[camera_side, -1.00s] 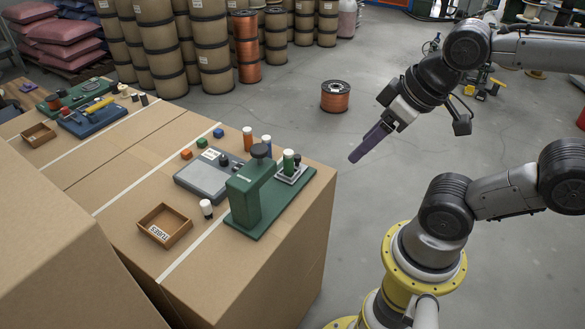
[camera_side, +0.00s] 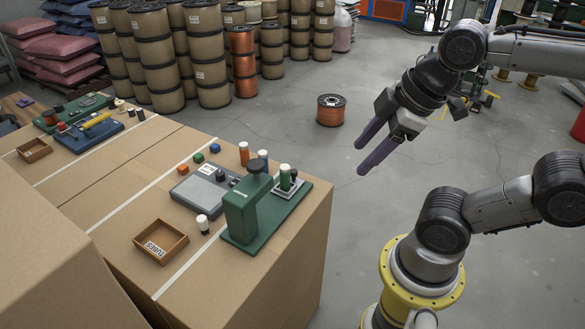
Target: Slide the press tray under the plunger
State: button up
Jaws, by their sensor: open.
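The green press (camera_side: 243,212) stands on its flat green base near the right edge of the cardboard-topped bench, with its dark plunger knob (camera_side: 257,166) on top. The small pale press tray (camera_side: 290,188) lies on the base to the right of the press body, out from under the head. A green tube with a white cap (camera_side: 284,177) stands upright at the tray, with a dark knob (camera_side: 294,174) beside it. My gripper (camera_side: 360,159) is in the air to the right of the bench, clear of the tray. Its two purple fingers are apart and empty.
A grey panel (camera_side: 203,190) and a wooden box marked TUBES (camera_side: 161,241) lie left of the press. A white-capped tube (camera_side: 203,224) stands between. Orange (camera_side: 244,153) and blue (camera_side: 263,160) tubes stand behind the press. The air between my gripper and the bench is clear.

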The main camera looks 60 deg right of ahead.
jog(key=w+d+r+n+g, duration=0.2)
jog(key=w+r+n, duration=0.2)
jog(key=w+n, duration=0.35)
jog(key=w+d+r+n+g, duration=0.1)
jog(key=w+r+n, duration=0.3)
jog(key=w+n, duration=0.4)
jog(key=n+g+y, duration=0.2)
jog(key=n+g, duration=0.2)
jog(key=n, duration=0.3)
send_over(294, 170)
jog(key=w+a, duration=0.3)
jog(key=w+d+f+x, duration=0.1)
jog(key=d+x, duration=0.1)
jog(key=x, duration=0.7)
jog(key=w+d+f+m+g+y, duration=0.1)
jog(key=d+f, duration=0.2)
jog(key=f, duration=0.3)
jog(key=d+f+m, duration=0.1)
jog(key=d+f, duration=0.3)
jog(key=f, duration=0.2)
jog(key=x, duration=0.8)
jog(key=a+x, duration=0.1)
jog(key=x, duration=0.4)
jog(key=shift+d+r, duration=0.1)
grip_shut()
